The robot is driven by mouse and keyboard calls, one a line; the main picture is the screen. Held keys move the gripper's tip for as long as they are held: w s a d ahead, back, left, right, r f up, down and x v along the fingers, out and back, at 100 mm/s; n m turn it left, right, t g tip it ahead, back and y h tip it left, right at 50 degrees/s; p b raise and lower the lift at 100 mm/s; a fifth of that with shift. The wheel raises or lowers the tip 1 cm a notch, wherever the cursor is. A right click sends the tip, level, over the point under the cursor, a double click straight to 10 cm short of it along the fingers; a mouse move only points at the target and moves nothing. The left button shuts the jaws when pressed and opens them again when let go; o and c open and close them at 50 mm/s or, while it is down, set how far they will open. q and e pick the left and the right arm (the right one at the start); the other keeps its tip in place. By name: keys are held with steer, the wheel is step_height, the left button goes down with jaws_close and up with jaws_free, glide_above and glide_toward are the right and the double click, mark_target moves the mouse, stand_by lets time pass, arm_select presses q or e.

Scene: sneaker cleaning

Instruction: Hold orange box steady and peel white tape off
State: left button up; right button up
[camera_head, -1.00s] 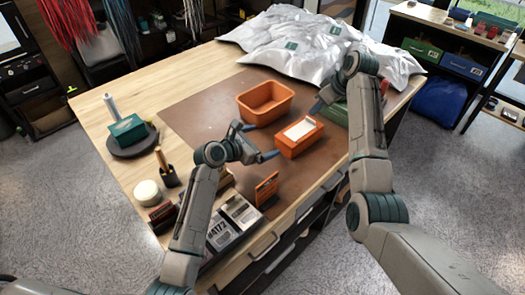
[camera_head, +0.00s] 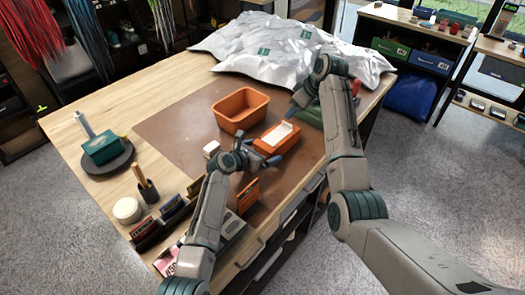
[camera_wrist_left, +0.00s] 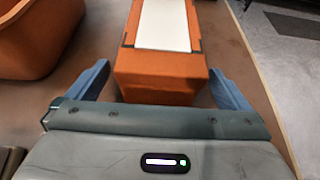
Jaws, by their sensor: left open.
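The orange box (camera_head: 267,145) lies on the brown mat, with a white strip of tape (camera_head: 281,136) along its top. In the left wrist view the box (camera_wrist_left: 160,76) and the tape (camera_wrist_left: 165,25) run away from me. My left gripper (camera_head: 257,147) is open at the box's near end. In the left wrist view its blue fingers (camera_wrist_left: 159,72) stand on either side of that end, with gaps visible. My right gripper (camera_head: 293,109) is beyond the box's far end; one blue fingertip shows and the rest is hidden by its arm.
An open orange bin (camera_head: 240,108) stands left of the box, close by. Small cartons and an orange card (camera_head: 247,194) stand along the front edge. A green box on a round dark stand (camera_head: 107,162) is at left. Silver sheeting (camera_head: 285,48) covers the back.

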arm_select(q)
steer(key=shift+w+d, duration=0.15)
steer(key=c, duration=1.2)
arm_select(e)
steer(key=shift+c, duration=0.5)
arm_select(q)
steer(key=shift+o, duration=0.2)
arm_select(e)
steer(key=m+h, duration=0.1)
steer(key=m, duration=0.1)
glide_toward(278, 133)
steer(key=w+f, duration=0.2)
steer(key=f, duration=0.1)
steer(key=w+d+f, duration=0.1)
steer(key=w+f, duration=0.2)
steer(key=shift+w+d, duration=0.15)
steer(key=shift+d, duration=0.05)
steer(key=shift+c, duration=0.2)
steer(key=shift+r, duration=0.1)
jaws_close()
